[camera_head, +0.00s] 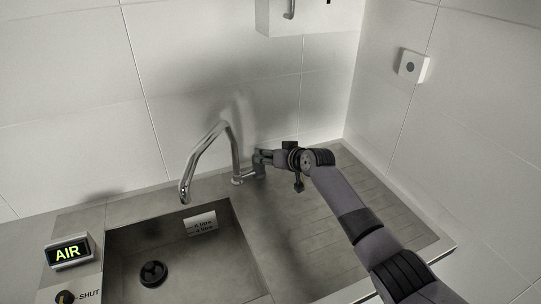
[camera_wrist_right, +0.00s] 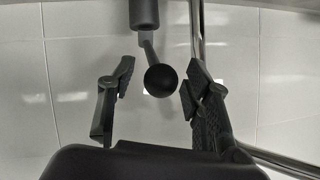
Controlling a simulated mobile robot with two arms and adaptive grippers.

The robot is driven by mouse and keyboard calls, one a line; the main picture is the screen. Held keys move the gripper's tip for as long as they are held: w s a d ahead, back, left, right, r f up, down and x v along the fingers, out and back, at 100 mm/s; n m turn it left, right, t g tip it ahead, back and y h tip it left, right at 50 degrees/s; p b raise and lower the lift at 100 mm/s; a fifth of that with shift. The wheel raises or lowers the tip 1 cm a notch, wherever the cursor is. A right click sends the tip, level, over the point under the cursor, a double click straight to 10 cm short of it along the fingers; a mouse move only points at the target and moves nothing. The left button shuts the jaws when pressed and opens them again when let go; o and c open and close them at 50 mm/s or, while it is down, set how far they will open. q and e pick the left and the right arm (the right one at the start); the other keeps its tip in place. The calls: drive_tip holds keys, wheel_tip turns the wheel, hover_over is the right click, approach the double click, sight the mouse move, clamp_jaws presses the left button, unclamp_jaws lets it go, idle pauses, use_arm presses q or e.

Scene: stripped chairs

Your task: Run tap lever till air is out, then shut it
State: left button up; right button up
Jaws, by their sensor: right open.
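The chrome tap (camera_head: 229,140) stands behind the sink, its spout arching left over the basin. My right gripper (camera_head: 262,160) is beside the tap's base, on its right. In the right wrist view the tap lever (camera_wrist_right: 148,50) ends in a black ball knob (camera_wrist_right: 161,80). The knob appears between the spread fingers of my right gripper (camera_wrist_right: 158,75), with a gap on both sides. In the head view my gripper mostly hides the lever. An indicator (camera_head: 68,252) at the left reads "AIR" in lit letters. No water stream shows at the spout. My left gripper is out of view.
The sink basin (camera_head: 185,262) has a black drain (camera_head: 153,273) and a small printed label (camera_head: 200,223). A plate marked "SHUT" (camera_head: 85,296) is at the bottom left. The ribbed drainboard (camera_head: 300,225) is bare. A white wall box (camera_head: 413,66) is at right.

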drive_tip(key=shift+s+d, duration=0.1)
drive_tip(key=v, duration=1.1)
drive_tip(key=shift+s+d+r, duration=0.2)
drive_tip(key=shift+s+r, duration=0.05)
